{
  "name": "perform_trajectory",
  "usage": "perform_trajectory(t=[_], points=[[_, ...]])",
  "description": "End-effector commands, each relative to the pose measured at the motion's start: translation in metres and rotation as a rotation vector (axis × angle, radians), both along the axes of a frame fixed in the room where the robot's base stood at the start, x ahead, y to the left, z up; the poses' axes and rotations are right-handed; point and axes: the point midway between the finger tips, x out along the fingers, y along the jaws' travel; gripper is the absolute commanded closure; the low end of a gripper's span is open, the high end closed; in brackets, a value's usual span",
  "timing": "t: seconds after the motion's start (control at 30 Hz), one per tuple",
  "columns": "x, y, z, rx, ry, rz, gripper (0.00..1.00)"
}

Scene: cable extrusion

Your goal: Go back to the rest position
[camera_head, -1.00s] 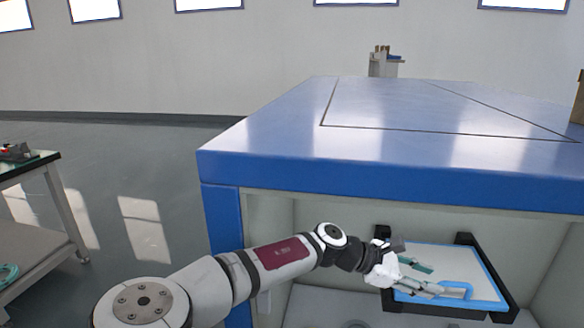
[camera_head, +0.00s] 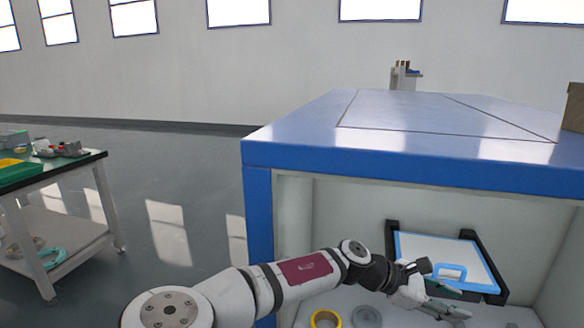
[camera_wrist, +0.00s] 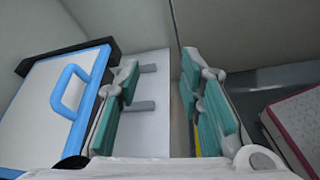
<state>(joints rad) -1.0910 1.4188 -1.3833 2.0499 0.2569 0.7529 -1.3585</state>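My gripper (camera_head: 460,303) is inside the blue-topped cabinet (camera_head: 259,215), at the end of my outstretched arm. In the wrist view, its two teal-padded fingers (camera_wrist: 163,105) stand apart with nothing between them, so it is open and empty. A white panel with a blue rim and blue handle (camera_head: 450,248) leans in a black holder at the back of the cabinet. My gripper is in front of and below it in the head view. In the wrist view the panel (camera_wrist: 42,105) lies left of the fingers, with its handle clear of them.
A yellow ring (camera_head: 326,319) and a grey round thing (camera_head: 367,317) lie on the cabinet floor near my arm. The cabinet's top edge (camera_head: 420,175) hangs above the arm. A workbench (camera_head: 75,170) stands at the left, with open floor (camera_head: 180,200) between.

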Motion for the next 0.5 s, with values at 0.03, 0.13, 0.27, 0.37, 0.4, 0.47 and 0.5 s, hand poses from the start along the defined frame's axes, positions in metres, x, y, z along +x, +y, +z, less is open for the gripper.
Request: perform_trajectory(t=[0.03, 0.13, 0.27, 0.37, 0.4, 0.47, 0.5], points=[[0.000, 0.000, 0.000, 0.000, 0.000, 0.000, 0.66], [-0.005, -0.002, -0.004, 0.024, -0.006, -0.025, 0.66], [-0.014, -0.004, -0.010, 0.058, -0.013, -0.060, 0.66], [-0.020, -0.004, -0.015, 0.088, -0.021, -0.090, 0.66], [-0.023, -0.005, -0.017, 0.101, -0.023, -0.103, 0.66], [-0.028, -0.005, -0.021, 0.124, -0.030, -0.129, 0.66], [-0.032, -0.005, -0.023, 0.142, -0.034, -0.147, 0.66]])
